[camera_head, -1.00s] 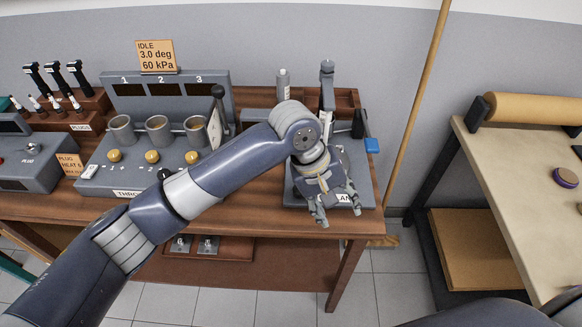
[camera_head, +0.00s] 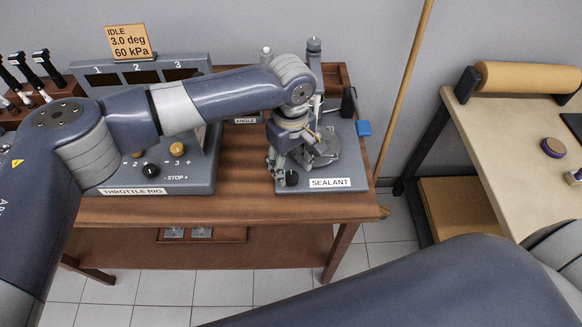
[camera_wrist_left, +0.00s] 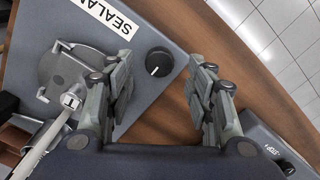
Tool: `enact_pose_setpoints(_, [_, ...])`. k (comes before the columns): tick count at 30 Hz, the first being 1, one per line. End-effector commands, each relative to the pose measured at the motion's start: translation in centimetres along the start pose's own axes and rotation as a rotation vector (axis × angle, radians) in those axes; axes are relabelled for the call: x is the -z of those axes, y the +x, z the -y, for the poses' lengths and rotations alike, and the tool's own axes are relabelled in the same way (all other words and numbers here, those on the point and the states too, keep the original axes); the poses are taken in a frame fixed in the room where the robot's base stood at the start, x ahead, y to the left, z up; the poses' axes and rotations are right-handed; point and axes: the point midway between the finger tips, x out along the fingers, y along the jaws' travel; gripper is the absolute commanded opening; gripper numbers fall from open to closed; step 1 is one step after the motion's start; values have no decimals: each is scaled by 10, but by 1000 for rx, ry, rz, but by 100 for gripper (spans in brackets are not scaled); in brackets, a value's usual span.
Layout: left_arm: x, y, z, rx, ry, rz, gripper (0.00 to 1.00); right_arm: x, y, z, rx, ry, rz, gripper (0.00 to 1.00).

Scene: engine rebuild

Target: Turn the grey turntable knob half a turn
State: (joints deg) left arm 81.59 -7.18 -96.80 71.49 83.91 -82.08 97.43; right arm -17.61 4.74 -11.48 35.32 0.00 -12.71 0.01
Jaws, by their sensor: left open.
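The turntable knob is a dark, round knob (camera_wrist_left: 159,62) with a white pointer mark, on the corner of the grey sealant station (camera_head: 345,170). In the left wrist view its mark points toward the lower left. It also shows in the head view (camera_head: 291,178), just below my left fingers. The round grey turntable (camera_wrist_left: 60,88) lies beside it on the same station. My left gripper (camera_head: 288,168) is open and points down at the knob. In the left wrist view the knob appears between the open fingertips (camera_wrist_left: 163,70); I cannot tell the exact height gap. My right gripper is out of view.
The throttle rig (camera_head: 200,178) stands left of the sealant station, with bare wood (camera_head: 243,170) between them. A wooden pole (camera_head: 405,90) leans behind. A cream bench (camera_head: 500,130) stands at right.

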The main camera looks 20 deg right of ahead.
Motion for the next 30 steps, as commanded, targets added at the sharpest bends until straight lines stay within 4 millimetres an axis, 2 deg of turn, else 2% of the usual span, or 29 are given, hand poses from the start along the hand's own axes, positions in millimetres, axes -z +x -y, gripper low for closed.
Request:
enact_pose_setpoints(3, [-1,16,0,1,1,1,50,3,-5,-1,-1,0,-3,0])
enact_pose_setpoints(7, [0,28,-1,-1,2,0,50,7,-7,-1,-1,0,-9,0])
enact_pose_setpoints(17, [0,34,0,-2,2,-1,50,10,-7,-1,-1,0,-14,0])
enact_pose_setpoints(18, [0,34,0,-2,2,-1,45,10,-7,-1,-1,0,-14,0])
enact_pose_setpoints(23, [0,33,0,-2,2,-1,9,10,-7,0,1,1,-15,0])
enact_pose_setpoints(24, [0,33,0,-2,2,-1,5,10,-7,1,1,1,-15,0])
enact_pose_setpoints(30, [0,33,0,-1,5,0,5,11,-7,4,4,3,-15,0])
